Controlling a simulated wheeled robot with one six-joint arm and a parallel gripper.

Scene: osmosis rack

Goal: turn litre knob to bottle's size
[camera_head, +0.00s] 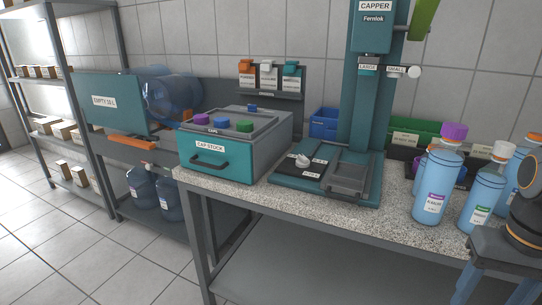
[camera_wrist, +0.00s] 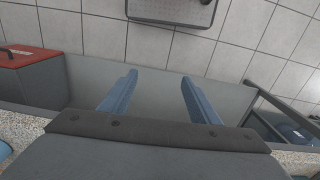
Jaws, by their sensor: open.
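The capper (camera_head: 366,100) is a tall teal machine at the back of the bench. On its base is a small dial with a white pointer (camera_head: 302,161) and labels too small to read. Higher up, a white round knob (camera_head: 414,72) sits beside signs reading LARGE and SMALL. I cannot tell for sure which is the litre knob. A blue bottle with a purple cap (camera_head: 431,193) stands upright at the right, beside a blue bottle with a white cap (camera_head: 483,200). My gripper (camera_wrist: 158,80) is open and empty in the wrist view, away from the capper.
The cap stock box (camera_head: 216,166) stands left of the capper, with coloured caps on top. A blue bin (camera_head: 323,123) and a green bin (camera_head: 415,133) stand behind. Another blue bottle (camera_head: 526,150) is at the right edge. The bench front (camera_head: 370,220) has some clear speckled top.

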